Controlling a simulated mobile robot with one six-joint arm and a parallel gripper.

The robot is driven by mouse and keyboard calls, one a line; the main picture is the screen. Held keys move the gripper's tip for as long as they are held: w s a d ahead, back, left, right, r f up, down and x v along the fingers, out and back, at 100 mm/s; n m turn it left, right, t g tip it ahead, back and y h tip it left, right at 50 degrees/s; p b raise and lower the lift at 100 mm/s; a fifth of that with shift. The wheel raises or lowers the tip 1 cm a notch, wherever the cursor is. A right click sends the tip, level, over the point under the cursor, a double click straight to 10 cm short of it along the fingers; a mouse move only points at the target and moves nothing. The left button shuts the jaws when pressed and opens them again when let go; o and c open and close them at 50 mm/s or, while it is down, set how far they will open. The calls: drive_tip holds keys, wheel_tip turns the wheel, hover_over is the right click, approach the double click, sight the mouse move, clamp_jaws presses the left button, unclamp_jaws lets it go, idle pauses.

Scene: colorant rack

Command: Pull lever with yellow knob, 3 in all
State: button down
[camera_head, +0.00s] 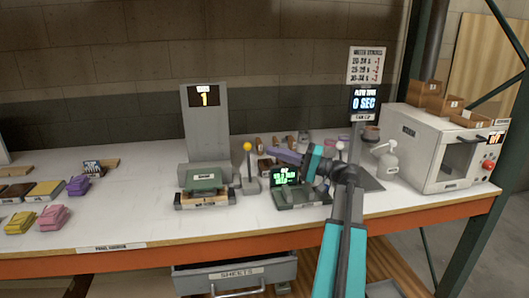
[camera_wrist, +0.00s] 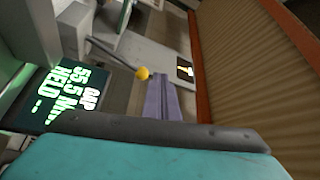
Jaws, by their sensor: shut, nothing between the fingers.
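The lever's yellow knob (camera_head: 247,147) tops a thin rod that stands nearly upright from a small grey base (camera_head: 250,186), right of a grey press-like station (camera_head: 206,130). The knob also shows in the wrist view (camera_wrist: 142,73). My gripper (camera_head: 271,150) has purple fingers, shut and empty. They point left towards the knob from its right, with a small gap in the head view. In the wrist view my fingertips (camera_wrist: 158,82) appear just beside the knob; I cannot tell whether they touch it. The station's display (camera_head: 204,96) reads 1.
A gauge with green text (camera_head: 286,176) stands below my gripper and reads HELD in the wrist view. A white-knobbed lever (camera_head: 340,147) is behind my arm. A white oven-like box (camera_head: 440,150) stands right. Coloured blocks (camera_head: 52,217) lie left. The front table strip is clear.

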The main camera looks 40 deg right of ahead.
drive_tip(key=v, duration=0.3)
drive_tip(key=f+v, duration=0.1)
drive_tip(key=v, duration=0.1)
drive_tip(key=shift+w+d, duration=0.1)
drive_tip(key=shift+d, duration=0.15)
idle(2.1)
